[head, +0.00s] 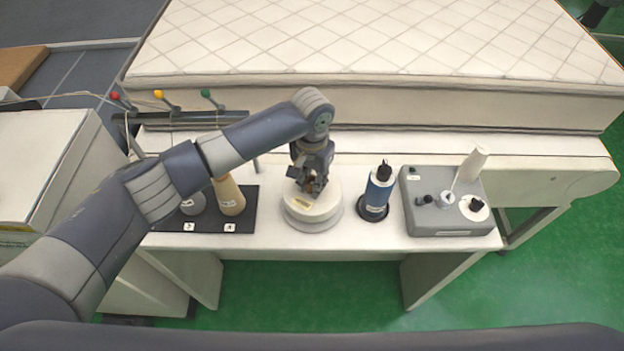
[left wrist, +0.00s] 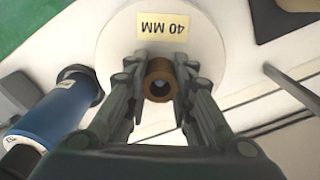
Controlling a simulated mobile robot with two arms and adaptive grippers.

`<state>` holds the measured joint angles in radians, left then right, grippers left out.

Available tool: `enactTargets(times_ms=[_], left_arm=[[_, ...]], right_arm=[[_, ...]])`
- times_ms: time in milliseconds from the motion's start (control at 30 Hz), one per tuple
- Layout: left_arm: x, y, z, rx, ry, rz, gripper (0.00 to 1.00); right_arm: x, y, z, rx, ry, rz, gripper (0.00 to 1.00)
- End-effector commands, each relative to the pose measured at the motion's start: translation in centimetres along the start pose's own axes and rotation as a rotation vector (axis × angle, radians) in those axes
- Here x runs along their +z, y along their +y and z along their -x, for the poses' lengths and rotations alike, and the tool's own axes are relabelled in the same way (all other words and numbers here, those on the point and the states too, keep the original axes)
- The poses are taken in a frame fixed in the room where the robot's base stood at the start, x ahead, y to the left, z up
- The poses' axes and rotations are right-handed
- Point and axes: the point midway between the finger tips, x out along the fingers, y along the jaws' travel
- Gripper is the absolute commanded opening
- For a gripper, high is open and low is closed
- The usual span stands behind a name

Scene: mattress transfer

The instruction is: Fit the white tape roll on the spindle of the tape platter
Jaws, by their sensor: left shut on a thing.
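The white tape roll (head: 322,208) is a thick white disc with a yellow label at the middle of the bench. In the left wrist view the roll (left wrist: 205,45) shows a "40 MM" label and a brown core (left wrist: 160,68). My left gripper (head: 309,184) points down over the roll's centre. In the left wrist view its fingers (left wrist: 160,82) are shut on the brown core from both sides. A pale round platter rim (head: 312,229) shows just under the roll. The spindle is not clearly visible; a light spot shows inside the core. I cannot tell whether the roll rests on the platter.
A blue thread spool (head: 378,186) stands close to the right of the roll. A grey box (head: 450,222) with knobs and a white cone is farther right. A black mat (head: 258,215) with a tan cone (head: 229,195) lies left. A mattress (head: 370,50) is behind.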

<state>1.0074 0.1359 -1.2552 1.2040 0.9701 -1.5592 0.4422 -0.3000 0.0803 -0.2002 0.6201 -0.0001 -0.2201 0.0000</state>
Motion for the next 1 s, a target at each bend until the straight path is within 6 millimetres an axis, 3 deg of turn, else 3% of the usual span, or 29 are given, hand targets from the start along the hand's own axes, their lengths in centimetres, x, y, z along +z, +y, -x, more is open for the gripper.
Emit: enactTargets(times_ms=[1000], left_arm=[[0.0, 0.0, -2.6, 0.000, 0.001, 0.000, 0.00]], right_arm=[[0.1, 0.0, -1.3, 0.000, 0.000, 0.000, 0.47]])
